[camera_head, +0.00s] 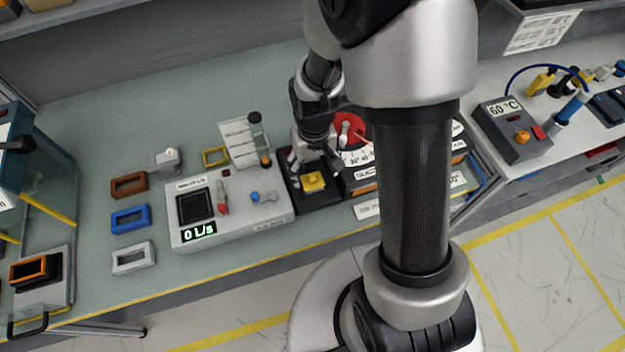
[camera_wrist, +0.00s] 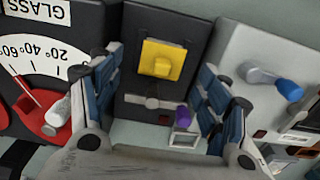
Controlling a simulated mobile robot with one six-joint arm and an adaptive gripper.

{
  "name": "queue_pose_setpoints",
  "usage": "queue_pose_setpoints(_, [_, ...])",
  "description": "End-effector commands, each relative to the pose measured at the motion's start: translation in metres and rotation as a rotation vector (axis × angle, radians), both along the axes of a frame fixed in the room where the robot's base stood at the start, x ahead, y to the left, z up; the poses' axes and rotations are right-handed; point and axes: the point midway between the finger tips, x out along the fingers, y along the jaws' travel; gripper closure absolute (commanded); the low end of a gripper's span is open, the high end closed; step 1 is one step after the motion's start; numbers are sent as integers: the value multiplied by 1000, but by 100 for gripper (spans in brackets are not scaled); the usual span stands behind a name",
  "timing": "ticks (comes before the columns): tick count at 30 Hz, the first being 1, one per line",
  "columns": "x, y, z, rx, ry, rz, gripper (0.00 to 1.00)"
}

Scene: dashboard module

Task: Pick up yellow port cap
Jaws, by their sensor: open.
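The yellow port cap (camera_head: 314,182) is a square plate with a raised square knob. It sits on a dark module between the white flow panel and the dial unit. In the wrist view the cap (camera_wrist: 162,60) lies ahead of my gripper (camera_wrist: 158,82), between the two spread blue-padded fingers. My gripper (camera_head: 316,160) is open, above and just behind the cap in the head view. No contact with the cap is visible, and the gap between the fingers is empty.
The white panel (camera_head: 240,222) with a blue-handled valve stands left of the module. A dial unit with a red disc (camera_head: 349,130) and a lever is close on the right. A purple knob (camera_wrist: 182,116) shows near my fingers. Coloured frames (camera_head: 130,218) lie farther left.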

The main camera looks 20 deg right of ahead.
Motion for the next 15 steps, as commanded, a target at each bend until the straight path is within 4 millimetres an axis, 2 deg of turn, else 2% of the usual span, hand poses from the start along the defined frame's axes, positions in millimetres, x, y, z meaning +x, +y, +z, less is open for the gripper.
queue_pose_setpoints(1, [-1, 2, -12, 0, 4, 1, 30])
queue_pose_setpoints(3, [-1, 3, -23, 0, 5, -1, 30])
queue_pose_setpoints(6, [0, 3, -32, 0, 2, -1, 30])
queue_pose_setpoints(12, [1, 2, -32, 0, 0, -1, 30])
queue_pose_setpoints(15, [0, 2, -32, 0, 0, -1, 35])
